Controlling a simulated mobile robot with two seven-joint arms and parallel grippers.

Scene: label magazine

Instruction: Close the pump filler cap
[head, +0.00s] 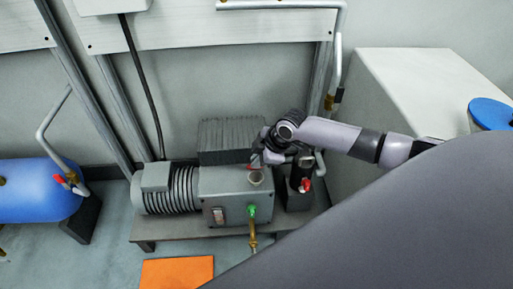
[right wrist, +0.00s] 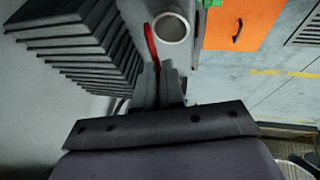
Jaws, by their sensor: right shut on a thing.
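The pump (head: 235,195) is a grey box with a ribbed motor on its left, standing on a low bench. Its round filler neck (head: 256,178) is uncovered on top and also shows in the right wrist view (right wrist: 172,27). The red filler cap (right wrist: 150,45) stands edge-on beside the neck, on its left in the right wrist view; little of it shows in the head view. My right gripper (right wrist: 158,70) is shut on the cap's near edge, its fingertips just short of the neck. My left gripper is not in view.
A finned grey block (head: 230,140) stands behind the neck. A black part with a red valve handle (head: 305,184) is to the right. A green fitting (head: 252,211) is on the pump's front.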

